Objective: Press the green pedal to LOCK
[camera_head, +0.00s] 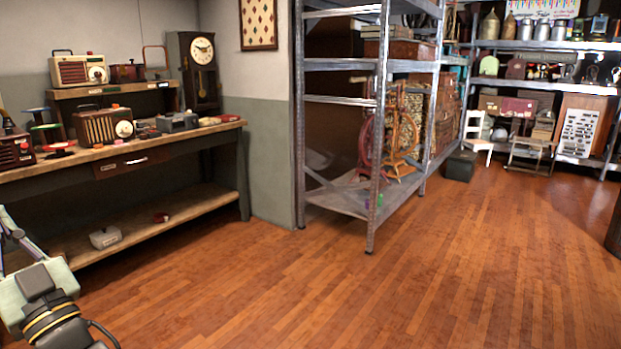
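No green pedal can be made out for certain. A small green flat-topped piece (46,127) sits at the left of the wooden workbench (190,139), near a red flat-topped piece (60,148). A tiny green item (369,204) lies on the bottom level of the metal rack (340,197), near a spinning wheel (402,135). Both green things are too small to tell what they are, and no LOCK marking is readable. My gripper's fingertips are not in view, so its opening cannot be seen.
Radios (103,126) and a clock (198,70) stand on the left bench; a small grey box (105,237) is on its lower shelf. A white chair (478,136) and a dark box (460,166) stand farther back. The wooden floor (330,290) is clear in front.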

